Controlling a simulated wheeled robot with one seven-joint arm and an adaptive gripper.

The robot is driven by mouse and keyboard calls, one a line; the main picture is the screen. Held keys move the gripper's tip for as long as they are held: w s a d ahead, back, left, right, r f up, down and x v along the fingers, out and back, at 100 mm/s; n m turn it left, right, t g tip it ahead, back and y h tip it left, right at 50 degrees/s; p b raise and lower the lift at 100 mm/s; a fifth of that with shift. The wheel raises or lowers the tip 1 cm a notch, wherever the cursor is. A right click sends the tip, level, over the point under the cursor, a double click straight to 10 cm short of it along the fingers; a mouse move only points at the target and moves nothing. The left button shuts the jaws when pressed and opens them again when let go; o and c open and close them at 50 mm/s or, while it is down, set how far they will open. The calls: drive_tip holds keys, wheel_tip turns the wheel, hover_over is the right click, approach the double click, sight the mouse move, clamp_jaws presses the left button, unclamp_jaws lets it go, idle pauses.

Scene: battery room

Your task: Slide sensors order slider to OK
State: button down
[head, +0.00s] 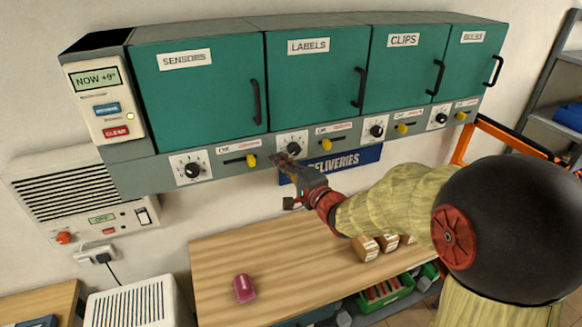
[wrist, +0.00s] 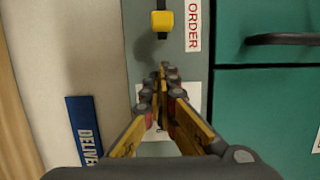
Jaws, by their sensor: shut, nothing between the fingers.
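The sensors slider's yellow knob (head: 251,160) sits at the right end of its dark slot, under the red ORDER end of the label; OK is at the label's left end. The slot is below the sensors door (head: 200,85). In the wrist view the yellow knob (wrist: 162,21) is at the top, beside the red ORDER lettering (wrist: 194,25). My gripper (head: 280,158) is shut and empty, just right of the knob, in front of the panel by the labels dial. In the wrist view its fingertips (wrist: 165,72) point at the grey strip, apart from the knob.
A blue deliveries sign (head: 345,163) is on the wall below the strip. The labels slider knob (head: 326,144) is to the right and the sensors dial (head: 191,168) to the left. A wooden bench (head: 220,265) with a pink object (head: 244,288) stands below.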

sight(251, 161)
drive_tip(key=a, duration=0.1)
drive_tip(key=s+a, duration=0.1)
drive_tip(key=shift+s+a+r, duration=0.15)
drive_tip(key=shift+s+a, duration=0.05)
drive_tip(key=shift+a, duration=0.2)
drive_tip(key=shift+w+a, duration=0.1)
drive_tip(key=a, duration=0.2)
drive_tip(key=s+a+b, duration=0.1)
drive_tip(key=a, duration=0.1)
drive_tip(key=a+b, duration=0.1)
drive_tip(key=a, duration=0.1)
drive_tip(key=shift+s, duration=0.4)
drive_tip(key=shift+d, duration=0.1)
drive_tip(key=shift+w, duration=0.1)
